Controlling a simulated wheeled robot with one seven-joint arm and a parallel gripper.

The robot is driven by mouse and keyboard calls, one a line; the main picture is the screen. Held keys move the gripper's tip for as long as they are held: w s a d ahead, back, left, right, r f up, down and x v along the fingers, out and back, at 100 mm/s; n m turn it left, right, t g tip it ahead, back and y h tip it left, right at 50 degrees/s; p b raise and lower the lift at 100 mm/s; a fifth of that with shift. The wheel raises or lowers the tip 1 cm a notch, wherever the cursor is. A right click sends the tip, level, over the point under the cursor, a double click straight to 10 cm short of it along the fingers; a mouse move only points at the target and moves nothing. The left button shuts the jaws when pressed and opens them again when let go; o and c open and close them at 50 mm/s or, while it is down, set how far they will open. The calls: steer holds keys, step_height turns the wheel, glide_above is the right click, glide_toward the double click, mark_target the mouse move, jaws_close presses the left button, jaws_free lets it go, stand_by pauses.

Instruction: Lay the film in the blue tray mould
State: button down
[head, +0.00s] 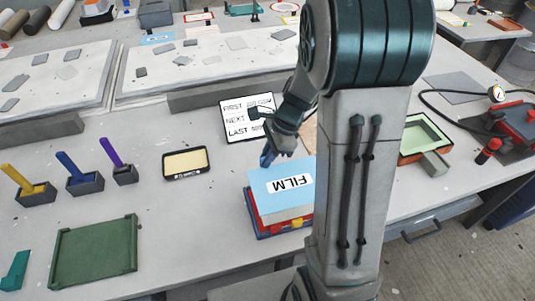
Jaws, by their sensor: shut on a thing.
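The film (268,184) is a light blue slab with a white label reading FILM, upside down in the head view. It is at the middle of the table, just left of my arm. Directly below it in the picture shows a blue tray (263,234) with red and yellow parts; the film covers most of it. I cannot tell whether the film rests on it or is held just above. My gripper (267,159) is shut at the film's far edge. My arm hides the area to the right of the film.
A sign (238,133) reading FIRST, NEXT, LAST stands behind. A cream tray (186,163), green tray (96,251) and brush pots (86,184) lie left. An orange-sided tray (404,157) and red pump (518,125) are right. The table between the cream and green trays is clear.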

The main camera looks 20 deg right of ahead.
mark_target(268, 172)
steer(key=shift+f+b, duration=2.5)
steer(key=shift+f, duration=1)
steer(key=shift+t+b, duration=0.3)
steer(key=shift+b, duration=0.3)
steer(key=shift+f, duration=0.1)
steer(key=shift+f, duration=0.3)
steer(key=shift+t+b, duration=0.6)
steer(key=shift+b, duration=1.05)
steer(key=shift+r, duration=0.2)
steer(key=shift+s+r+p, duration=0.2)
steer(key=shift+r+p, duration=0.2)
steer(key=shift+p, duration=0.2)
